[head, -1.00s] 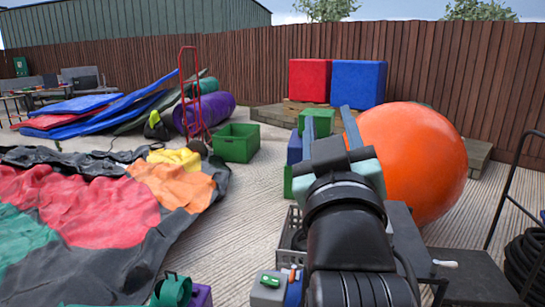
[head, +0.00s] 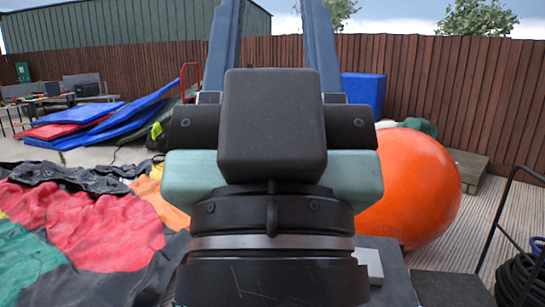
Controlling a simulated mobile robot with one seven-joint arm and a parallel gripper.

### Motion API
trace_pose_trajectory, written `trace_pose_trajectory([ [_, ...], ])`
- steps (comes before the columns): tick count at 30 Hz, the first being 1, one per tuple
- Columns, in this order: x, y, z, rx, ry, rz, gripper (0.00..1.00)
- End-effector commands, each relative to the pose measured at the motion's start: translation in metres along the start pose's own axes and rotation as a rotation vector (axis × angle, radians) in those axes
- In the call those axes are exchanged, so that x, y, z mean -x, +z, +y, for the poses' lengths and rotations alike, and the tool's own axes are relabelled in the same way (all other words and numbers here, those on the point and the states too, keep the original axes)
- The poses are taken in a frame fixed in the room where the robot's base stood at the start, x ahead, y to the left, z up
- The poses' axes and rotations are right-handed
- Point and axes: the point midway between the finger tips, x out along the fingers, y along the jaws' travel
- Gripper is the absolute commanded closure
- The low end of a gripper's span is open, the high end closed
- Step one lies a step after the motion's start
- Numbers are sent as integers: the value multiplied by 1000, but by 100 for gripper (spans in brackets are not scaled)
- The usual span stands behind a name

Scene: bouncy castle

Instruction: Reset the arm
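My gripper (head: 272,45) fills the middle of the head view, very close to the camera. Its two long blue-grey fingers point up and stand wide apart. It is open, with only fence, the dark green building and sky showing between the fingers. The black and teal gripper body and the black wrist below hide much of the scene's centre.
A large orange ball (head: 408,187) sits to the right of my wrist. A blue block (head: 364,92) shows behind it. Deflated coloured fabric (head: 95,225) lies at left, with blue and red mats (head: 85,125) beyond. A black frame with coiled hose (head: 520,275) stands at right.

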Motion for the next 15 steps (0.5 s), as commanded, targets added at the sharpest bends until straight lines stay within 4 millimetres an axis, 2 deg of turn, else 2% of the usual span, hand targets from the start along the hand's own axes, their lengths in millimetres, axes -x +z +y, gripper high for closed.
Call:
trace_pose_trajectory([
  [1, -19, -18, 0, 0, 0, 0, 55],
  [15, -102, -96, 0, 0, -1, -1, 55],
])
